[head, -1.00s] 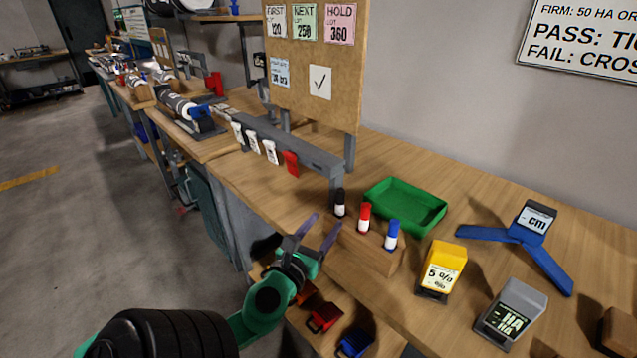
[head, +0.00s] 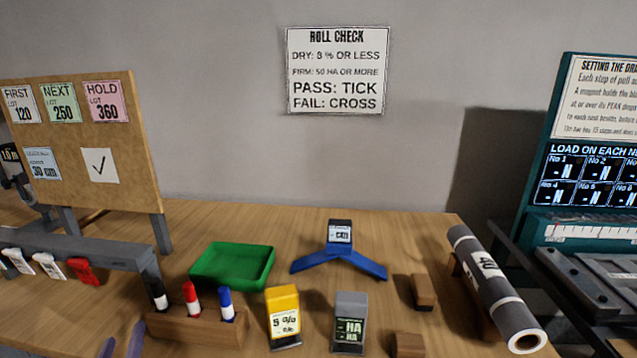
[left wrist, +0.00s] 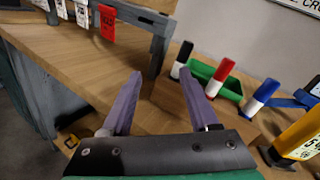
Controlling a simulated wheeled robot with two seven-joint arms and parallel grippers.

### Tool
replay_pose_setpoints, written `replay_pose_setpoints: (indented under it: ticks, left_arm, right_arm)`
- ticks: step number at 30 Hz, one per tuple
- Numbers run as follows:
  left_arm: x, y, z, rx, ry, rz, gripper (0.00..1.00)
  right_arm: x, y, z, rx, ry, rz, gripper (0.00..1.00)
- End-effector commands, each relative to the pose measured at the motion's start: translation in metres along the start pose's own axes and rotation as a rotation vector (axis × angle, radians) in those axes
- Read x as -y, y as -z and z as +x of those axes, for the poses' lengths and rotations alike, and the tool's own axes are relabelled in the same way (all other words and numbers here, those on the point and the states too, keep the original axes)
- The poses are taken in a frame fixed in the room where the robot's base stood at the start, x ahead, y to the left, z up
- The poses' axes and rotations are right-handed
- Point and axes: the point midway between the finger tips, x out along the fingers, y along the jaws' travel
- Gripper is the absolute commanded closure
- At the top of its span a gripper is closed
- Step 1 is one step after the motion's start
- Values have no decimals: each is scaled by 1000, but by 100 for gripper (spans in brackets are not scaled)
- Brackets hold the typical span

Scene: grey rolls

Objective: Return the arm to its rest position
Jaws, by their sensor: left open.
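My left gripper (left wrist: 160,100) is open and empty in the left wrist view, its two purple fingers apart with only the bench and a grey rail's leg behind them. Black (head: 158,295), red (head: 191,299) and blue (head: 226,304) markers stand upright in that block. My right gripper is not in view.
A green tray (head: 232,282), a yellow meter (head: 283,318), a grey meter (head: 350,322) and a blue gauge (head: 340,262) stand on the bench. A grey roll (head: 494,290) lies at the right. A rail with tags (head: 84,272) is at the left.

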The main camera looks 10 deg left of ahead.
Motion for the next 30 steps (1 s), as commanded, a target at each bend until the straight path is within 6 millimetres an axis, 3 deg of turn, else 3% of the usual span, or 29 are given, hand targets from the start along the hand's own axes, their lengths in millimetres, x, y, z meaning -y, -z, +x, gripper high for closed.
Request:
replay_pose_setpoints:
  ticks: [2, 3, 5, 7, 10, 13, 17, 24, 30]
  left_arm:
    - [-29, 9, 2, -8, -192, -463, 39]
    - [-45, 27, -1, -25, -318, -722, 39]
    - [-57, 64, -12, -66, -515, -1068, 39]
    - [-56, 108, -29, -123, -732, -1367, 39]
    - [-38, 157, -56, -203, -995, -1628, 39]
    - [-12, 193, -86, -283, -1235, -1781, 39]
    - [28, 224, -126, -387, -1528, -1876, 39]
    - [-8, 314, -115, -358, -1561, -1818, 39]
    - [-61, 398, -137, -345, -1606, -1764, 39]
  right_arm:
    - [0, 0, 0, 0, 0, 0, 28]
    - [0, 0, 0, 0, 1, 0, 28]
    - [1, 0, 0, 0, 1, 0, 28]
    - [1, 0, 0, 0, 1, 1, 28]
    - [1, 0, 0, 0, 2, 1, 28]
    - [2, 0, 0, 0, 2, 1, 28]
    - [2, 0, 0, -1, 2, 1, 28]
    - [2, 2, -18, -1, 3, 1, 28]
    - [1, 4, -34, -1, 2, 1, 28]
